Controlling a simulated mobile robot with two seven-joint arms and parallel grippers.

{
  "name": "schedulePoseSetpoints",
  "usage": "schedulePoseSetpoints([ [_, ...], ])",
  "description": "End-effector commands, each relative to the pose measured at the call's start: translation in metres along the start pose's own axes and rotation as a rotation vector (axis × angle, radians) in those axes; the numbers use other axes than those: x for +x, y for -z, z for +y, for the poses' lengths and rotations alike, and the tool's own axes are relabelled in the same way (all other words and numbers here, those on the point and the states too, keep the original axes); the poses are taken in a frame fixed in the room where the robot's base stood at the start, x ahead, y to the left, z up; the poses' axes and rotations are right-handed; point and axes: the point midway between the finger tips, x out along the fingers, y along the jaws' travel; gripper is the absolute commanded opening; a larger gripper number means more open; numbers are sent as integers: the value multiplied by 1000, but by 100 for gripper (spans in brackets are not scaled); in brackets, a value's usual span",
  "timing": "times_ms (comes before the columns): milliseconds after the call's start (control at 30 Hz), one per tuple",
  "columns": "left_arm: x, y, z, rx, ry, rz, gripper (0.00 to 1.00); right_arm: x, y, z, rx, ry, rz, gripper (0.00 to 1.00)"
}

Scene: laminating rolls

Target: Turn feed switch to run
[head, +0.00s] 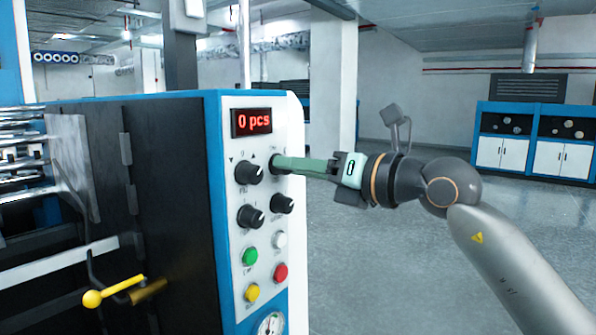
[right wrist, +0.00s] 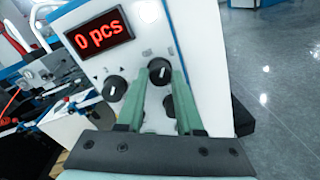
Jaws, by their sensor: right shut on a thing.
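The control panel (head: 262,190) carries several black rotary knobs; their labels are too small to read, so I cannot tell which is named the feed switch. My right gripper (head: 279,163) reaches in from the right, its green fingers shut on the upper right knob (head: 273,162). In the right wrist view this knob (right wrist: 160,70) shows between the fingertips, with a white pointer mark. The upper left knob (head: 249,172) is beside it and free. Two lower knobs (head: 251,216) (head: 283,204) sit below. My left gripper is not in view.
A red display (head: 251,121) above the knobs reads "0 pcs". Green (head: 250,256), white, red (head: 281,272) and yellow buttons and a gauge (head: 270,325) lie below. A yellow-knobbed lever (head: 93,298) sticks out at left. The floor (head: 400,270) to the right is clear.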

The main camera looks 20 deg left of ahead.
Motion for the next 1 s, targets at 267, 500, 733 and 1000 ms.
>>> schedulePoseSetpoints([
  [267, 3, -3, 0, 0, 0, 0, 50, 0, 0, -1, 233, -1, 15, 0],
  [500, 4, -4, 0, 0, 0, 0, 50, 0, 0, -1, 373, -3, 23, 0],
  [733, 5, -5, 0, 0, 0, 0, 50, 0, 0, -1, 440, -3, 26, 0],
  [1000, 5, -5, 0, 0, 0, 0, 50, 0, 0, -1, 460, -4, 27, 0],
])
